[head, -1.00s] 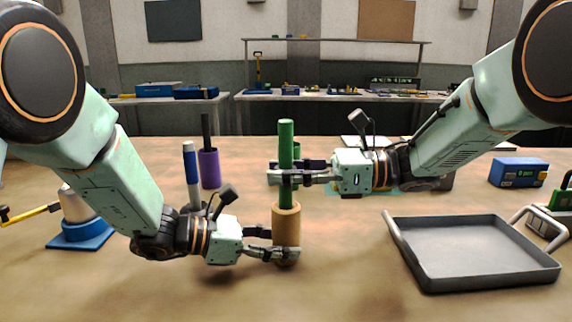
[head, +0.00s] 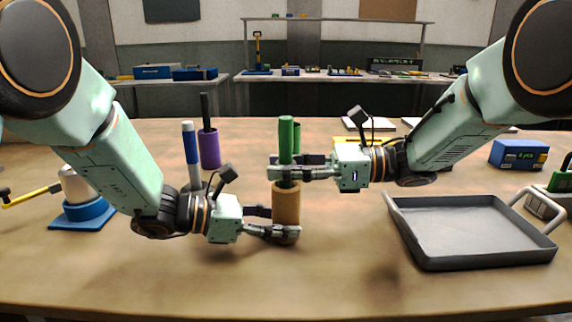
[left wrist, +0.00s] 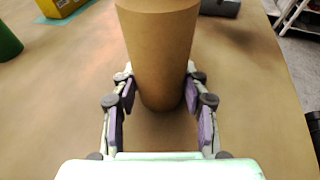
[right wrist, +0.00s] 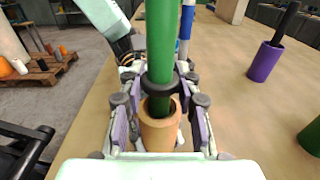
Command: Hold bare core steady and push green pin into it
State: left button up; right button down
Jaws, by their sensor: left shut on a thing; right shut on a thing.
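The bare core (head: 286,206) is a tan-brown cylinder standing upright on the table. My left gripper (head: 272,228) is shut around its lower part; the left wrist view shows the core (left wrist: 160,55) between the purple pads. The green pin (head: 286,135) stands upright above the core, its lower end inside the core's top opening, as the right wrist view shows (right wrist: 160,45). My right gripper (head: 288,172) is shut on the pin just above the core's rim. The pin's lower end is hidden inside the core.
A grey tray (head: 470,260) lies at the right. A purple core (head: 209,150) with a black pin and a blue-and-white pin (head: 191,145) stand behind my left gripper. A cone on a blue base (head: 82,214) is at the left. The front table area is clear.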

jog(key=c, duration=0.9)
grip_release()
jog(key=shift+o, duration=0.2)
jog(key=shift+d, duration=0.1)
jog(key=d, duration=1.2)
jog(key=shift+s+r, duration=0.2)
jog(key=shift+r, duration=0.1)
notch_tip(320, 180, up, 6)
jog(key=shift+a, duration=0.1)
pick_arm(q)
jog(key=o, duration=0.9)
